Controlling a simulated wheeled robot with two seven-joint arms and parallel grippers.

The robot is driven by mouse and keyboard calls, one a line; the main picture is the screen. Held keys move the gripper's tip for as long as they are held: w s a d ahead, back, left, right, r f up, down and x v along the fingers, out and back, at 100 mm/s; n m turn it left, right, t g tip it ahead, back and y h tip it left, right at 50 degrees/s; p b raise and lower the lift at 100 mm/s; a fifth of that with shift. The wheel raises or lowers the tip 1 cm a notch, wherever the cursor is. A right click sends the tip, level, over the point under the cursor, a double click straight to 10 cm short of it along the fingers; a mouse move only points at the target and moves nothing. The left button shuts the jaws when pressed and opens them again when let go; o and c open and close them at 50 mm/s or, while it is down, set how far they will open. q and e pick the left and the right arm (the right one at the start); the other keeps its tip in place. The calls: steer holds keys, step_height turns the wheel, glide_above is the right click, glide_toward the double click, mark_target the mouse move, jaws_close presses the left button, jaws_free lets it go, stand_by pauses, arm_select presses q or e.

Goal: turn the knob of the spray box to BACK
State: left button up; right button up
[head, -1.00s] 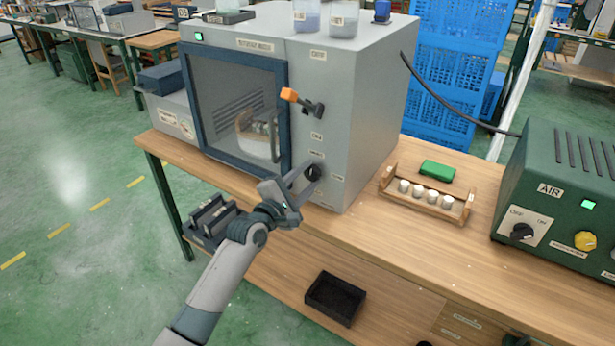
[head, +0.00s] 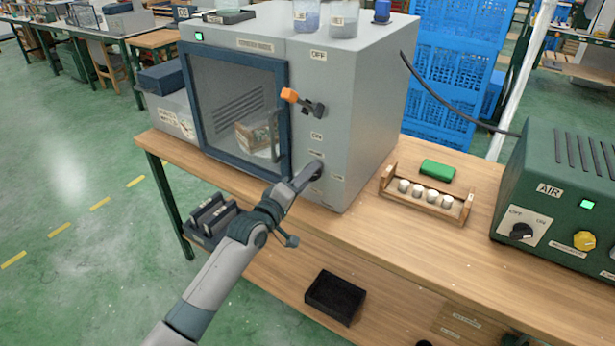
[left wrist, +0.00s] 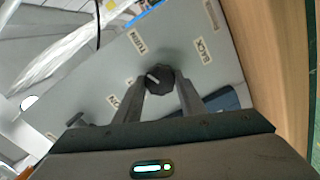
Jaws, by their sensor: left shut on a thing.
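The spray box (head: 345,110) is a grey cabinet with a dark-framed window, standing on the wooden bench. Its black knob (left wrist: 158,79) is low on the front panel; in the head view the knob (head: 317,170) is partly hidden by my gripper. My left gripper (head: 312,175) is shut on the knob, a finger on each side in the left wrist view (left wrist: 160,88). The knob's white mark points to the upper left there, roughly toward the TURN label (left wrist: 138,40), not at the BACK label (left wrist: 206,50). My right gripper is out of view.
An orange-tipped lever (head: 302,101) sticks out above the knob. Behind the window is a wooden tray (head: 250,138). A wooden rack (head: 390,182) with several white cups and a green AIR box (head: 560,185) stand to the right. A black bin (head: 334,298) lies below.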

arm_select(q)
steer(key=m+p, duration=0.1)
steer(key=m, duration=2.1)
steer(key=shift+s+f+p, duration=0.1)
steer(key=shift+f+p, duration=0.05)
steer(key=shift+p, duration=0.15)
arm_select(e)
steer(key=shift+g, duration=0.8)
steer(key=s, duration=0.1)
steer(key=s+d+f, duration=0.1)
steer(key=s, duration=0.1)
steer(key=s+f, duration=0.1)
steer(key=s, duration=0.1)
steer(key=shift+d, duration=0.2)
arm_select(q)
steer(key=shift+m, duration=0.3)
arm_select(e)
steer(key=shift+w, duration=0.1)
arm_select(q)
steer(key=o, duration=1)
